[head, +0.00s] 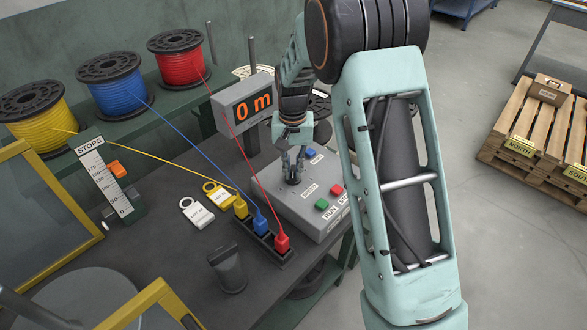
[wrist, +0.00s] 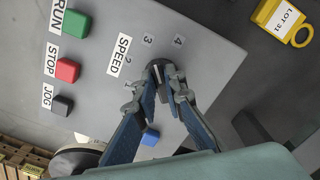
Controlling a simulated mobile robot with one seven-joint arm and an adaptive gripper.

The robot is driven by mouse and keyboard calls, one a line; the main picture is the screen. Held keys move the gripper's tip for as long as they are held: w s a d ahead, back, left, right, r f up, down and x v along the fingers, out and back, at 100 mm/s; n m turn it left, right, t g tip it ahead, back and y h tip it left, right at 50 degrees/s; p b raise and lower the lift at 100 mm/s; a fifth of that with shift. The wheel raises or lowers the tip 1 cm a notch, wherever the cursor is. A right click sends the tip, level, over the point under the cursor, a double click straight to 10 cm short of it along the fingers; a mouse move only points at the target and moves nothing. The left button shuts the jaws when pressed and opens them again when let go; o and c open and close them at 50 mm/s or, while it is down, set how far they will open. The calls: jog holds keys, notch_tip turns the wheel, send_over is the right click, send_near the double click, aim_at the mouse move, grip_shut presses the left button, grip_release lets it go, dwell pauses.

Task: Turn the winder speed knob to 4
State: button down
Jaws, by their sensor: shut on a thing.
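The speed knob (wrist: 160,68) is a dark round knob on the grey control box (head: 314,222), beside the SPEED label (wrist: 120,55). Printed numbers 2, 3 and 4 show around it in the wrist view, with 3 (wrist: 147,39) and 4 (wrist: 179,40) beyond the knob. My gripper (wrist: 162,84) is shut on the knob, one finger on each side. In the head view my gripper (head: 293,166) points down at the knob (head: 292,179). The fingers hide part of the knob, and I cannot tell which number its pointer faces.
Green RUN (wrist: 75,23), red STOP (wrist: 68,70) and dark JOG (wrist: 62,105) buttons sit near the knob, as does a blue button (wrist: 151,137). A display (head: 246,103) reads 0 m. Yellow, blue and red wires run from spools to plugs left of the box.

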jog(key=m, duration=0.4)
jog(key=shift+a+r+p, duration=0.1)
jog(key=shift+a+p, duration=0.05)
jog(key=shift+p, duration=0.2)
jog(key=shift+w+m+p, duration=0.15)
jog(key=shift+m+p, duration=0.2)
jog(key=shift+m, duration=1.75)
jog(key=c, duration=2)
grip_release()
notch_tip(320, 180, up, 12)
jog(key=shift+f, duration=0.1)
